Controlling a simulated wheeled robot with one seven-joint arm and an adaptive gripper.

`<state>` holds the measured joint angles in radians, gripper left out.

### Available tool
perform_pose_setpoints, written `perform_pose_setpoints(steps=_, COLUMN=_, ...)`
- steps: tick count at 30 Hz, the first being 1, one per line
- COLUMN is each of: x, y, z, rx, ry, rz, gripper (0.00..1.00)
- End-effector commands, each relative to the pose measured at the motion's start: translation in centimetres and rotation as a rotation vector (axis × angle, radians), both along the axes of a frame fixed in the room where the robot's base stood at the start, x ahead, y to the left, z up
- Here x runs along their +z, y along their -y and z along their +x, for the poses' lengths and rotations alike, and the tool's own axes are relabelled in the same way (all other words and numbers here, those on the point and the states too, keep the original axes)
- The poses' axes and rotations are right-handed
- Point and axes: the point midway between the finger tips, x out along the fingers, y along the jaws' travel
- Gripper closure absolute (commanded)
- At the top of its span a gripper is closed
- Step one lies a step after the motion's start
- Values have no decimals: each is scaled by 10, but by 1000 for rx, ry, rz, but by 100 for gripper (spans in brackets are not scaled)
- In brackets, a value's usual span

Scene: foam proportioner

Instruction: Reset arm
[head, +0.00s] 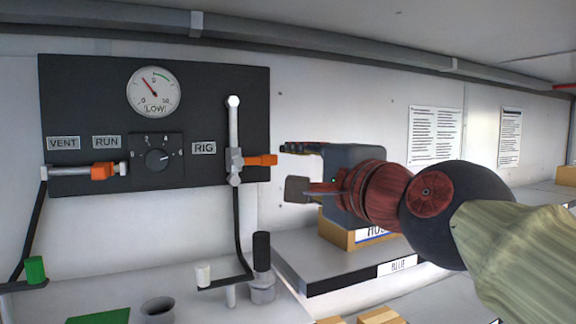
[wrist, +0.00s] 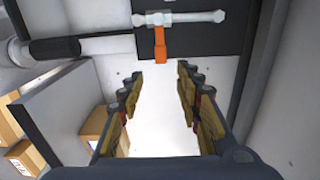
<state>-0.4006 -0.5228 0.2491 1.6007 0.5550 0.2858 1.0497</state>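My gripper (head: 292,168) is raised to the right of the black panel (head: 84,85), with its fingers toward the panel. In the wrist view my gripper (wrist: 159,75) has its two fingers wide apart with nothing between them. The orange handle of the RIG valve (head: 262,160) points right, toward my gripper, and a small gap shows between them. In the wrist view the orange handle (wrist: 160,42) lies beyond the fingertips. The VENT valve's orange handle (head: 103,171) is at the panel's left. A gauge (head: 153,92) marked LOW and a dial (head: 157,159) sit between the valves.
A shelf (head: 310,270) labelled BLUE with a cardboard box (head: 345,238) stands below my arm. A counter below the panel holds a grey cup (head: 158,309), a green mat (head: 99,316) and a black-topped cylinder (head: 262,265). A pipe runs along the top of the wall.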

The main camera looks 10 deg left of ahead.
Motion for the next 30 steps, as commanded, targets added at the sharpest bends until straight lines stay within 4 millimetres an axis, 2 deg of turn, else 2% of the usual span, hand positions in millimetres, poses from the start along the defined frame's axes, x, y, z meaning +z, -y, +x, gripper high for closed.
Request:
perform_pose_setpoints(steps=4, x=0, y=4, z=-6, rx=0, ry=-1, rz=-1, gripper=65)
perform_pose_setpoints(steps=13, x=-1, y=4, z=-7, rx=0, ry=0, rz=-1, gripper=65)
perform_pose_setpoints(steps=17, x=-20, y=10, z=-7, rx=-7, ry=-3, rz=-50, gripper=65)
perform_pose_setpoints(steps=20, x=-62, y=23, z=-9, rx=-18, ry=-13, rz=-165, gripper=65)
perform_pose_setpoints(steps=26, x=-191, y=67, z=-24, rx=-21, ry=-62, rz=-519, gripper=65)
perform_pose_setpoints(steps=30, x=-278, y=100, z=-43, rx=10, ry=-110, rz=-755, gripper=65)
